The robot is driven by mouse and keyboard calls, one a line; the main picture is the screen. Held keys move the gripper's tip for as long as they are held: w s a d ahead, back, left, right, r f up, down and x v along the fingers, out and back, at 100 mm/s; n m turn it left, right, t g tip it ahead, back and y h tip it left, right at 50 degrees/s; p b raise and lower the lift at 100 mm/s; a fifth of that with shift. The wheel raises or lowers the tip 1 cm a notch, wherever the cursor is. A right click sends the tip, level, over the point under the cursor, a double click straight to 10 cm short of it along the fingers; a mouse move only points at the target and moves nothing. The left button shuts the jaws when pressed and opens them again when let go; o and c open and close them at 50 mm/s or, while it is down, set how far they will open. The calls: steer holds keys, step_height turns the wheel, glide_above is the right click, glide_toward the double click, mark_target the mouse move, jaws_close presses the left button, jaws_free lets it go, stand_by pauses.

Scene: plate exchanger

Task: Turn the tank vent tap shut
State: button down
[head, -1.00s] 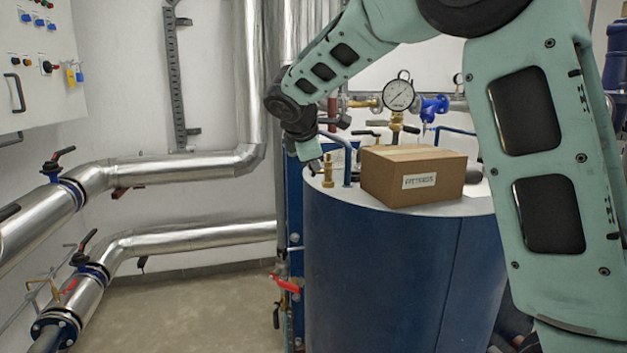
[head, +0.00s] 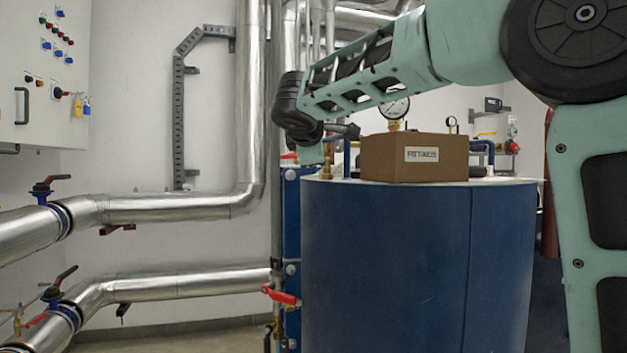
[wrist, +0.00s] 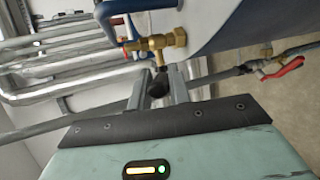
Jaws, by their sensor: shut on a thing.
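The tank vent tap (head: 327,170) is a small brass fitting on the left edge of the blue tank's top (head: 400,250). In the wrist view its brass body (wrist: 157,42) lies across the picture, with a stem towards my fingers. My gripper (wrist: 160,74) is at the tap, its two grey fingers on either side of a dark handle part (wrist: 157,89) and shut on it. In the head view my gripper (head: 314,152) reaches the tap from above left and partly hides it. The handle's angle is hard to tell.
A cardboard box (head: 400,160) stands on the tank just right of the tap. A blue pipe (wrist: 118,10) runs close by. A red-handled valve (head: 281,296) is low at the tank's left side. Silver pipes (head: 180,207) line the left wall.

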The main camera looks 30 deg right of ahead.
steer(key=f+t+h+b, duration=0.1)
steer(key=b, duration=0.5)
steer(key=f+m+t+b, duration=0.1)
steer(key=b, duration=0.6)
steer(key=shift+s+f+t+h, duration=0.2)
steer(key=shift+f+t+h, duration=0.2)
steer(key=shift+a+r+t+b, duration=0.1)
steer(key=shift+t+b, duration=0.3)
steer(key=shift+b, duration=1.05)
steer(key=c, duration=1.3)
jaws_free()
steer(key=p+v, duration=0.1)
steer(key=v, duration=1.6)
steer(key=shift+a, duration=0.25)
steer(key=shift+s, duration=0.1)
